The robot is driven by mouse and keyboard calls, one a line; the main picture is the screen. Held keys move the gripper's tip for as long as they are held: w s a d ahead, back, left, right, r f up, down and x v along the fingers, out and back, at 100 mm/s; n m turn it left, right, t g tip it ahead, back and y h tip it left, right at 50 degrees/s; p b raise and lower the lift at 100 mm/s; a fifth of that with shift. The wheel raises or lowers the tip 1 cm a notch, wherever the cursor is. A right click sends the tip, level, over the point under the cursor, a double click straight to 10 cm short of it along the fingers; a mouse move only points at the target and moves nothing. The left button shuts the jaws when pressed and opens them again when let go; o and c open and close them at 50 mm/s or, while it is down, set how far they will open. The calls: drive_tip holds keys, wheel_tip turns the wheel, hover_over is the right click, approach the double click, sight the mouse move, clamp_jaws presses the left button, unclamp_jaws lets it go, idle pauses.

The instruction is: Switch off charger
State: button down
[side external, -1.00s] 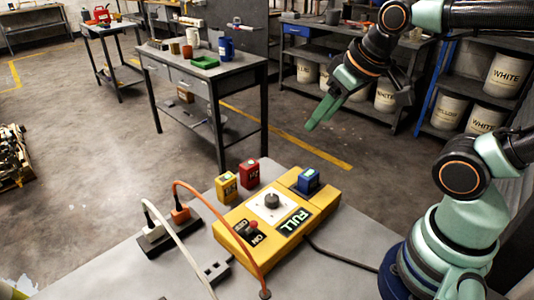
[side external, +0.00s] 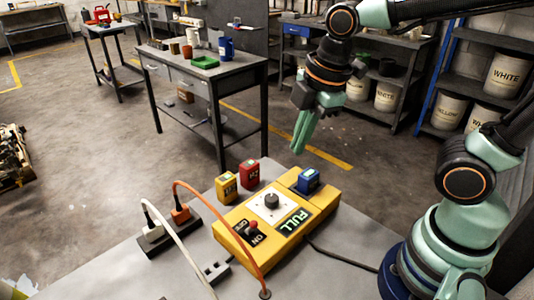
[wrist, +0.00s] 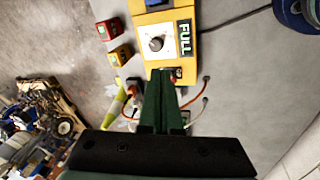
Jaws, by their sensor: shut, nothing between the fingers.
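The yellow charger (side external: 229,244) lies on the grey bench, with a dark dial (side external: 271,201) on a white plate and a lit FULL sign (side external: 293,221). Its red-tipped switch (side external: 253,226) sits between OFF and ON labels at the near end; which way it leans I cannot tell. A blue battery (side external: 308,181) sits at the charger's far end. My gripper (side external: 299,150) is shut and empty, pointing down above and behind the charger, touching nothing. In the wrist view, my closed fingers (wrist: 160,73) partly cover the charger's (wrist: 150,21) switch end.
A yellow battery (side external: 227,187) and a red battery (side external: 249,174) stand behind the charger. A power strip (side external: 186,228) with orange and white plugs lies left. An orange cable (side external: 236,235) arches over the charger's near end, close to the switch. A white cable (side external: 190,252) runs beside it.

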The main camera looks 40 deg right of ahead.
sight(251, 228)
drive_tip(key=s+a+f+n+g, duration=0.1)
drive_tip(key=a+n, duration=0.4)
drive_tip(key=n, duration=0.6)
drive_tip(key=s+a+f+n+g+h, duration=0.1)
drive_tip(key=s+a+f+n+g, duration=0.1)
drive_tip(key=n, duration=1)
wheel_tip(251, 228, down, 2)
drive_tip(key=a+g, duration=0.1)
drive_tip(key=a, duration=0.1)
drive_tip(key=shift+a+f, duration=0.15)
drive_tip(key=shift+a, duration=0.2)
drive_tip(key=f, duration=0.7)
drive_tip(key=s+f, duration=0.1)
drive_tip(key=f, duration=0.2)
drive_tip(key=shift+d+f, duration=0.2)
drive_tip(key=shift+d, duration=0.2)
drive_tip(key=w, duration=0.1)
drive_tip(key=w+r, duration=0.1)
drive_tip(key=shift+w+a, duration=0.3)
drive_tip(key=shift+w+a+r, duration=0.15)
drive_tip(key=shift+w+r, duration=0.05)
drive_tip(key=shift+w, duration=0.5)
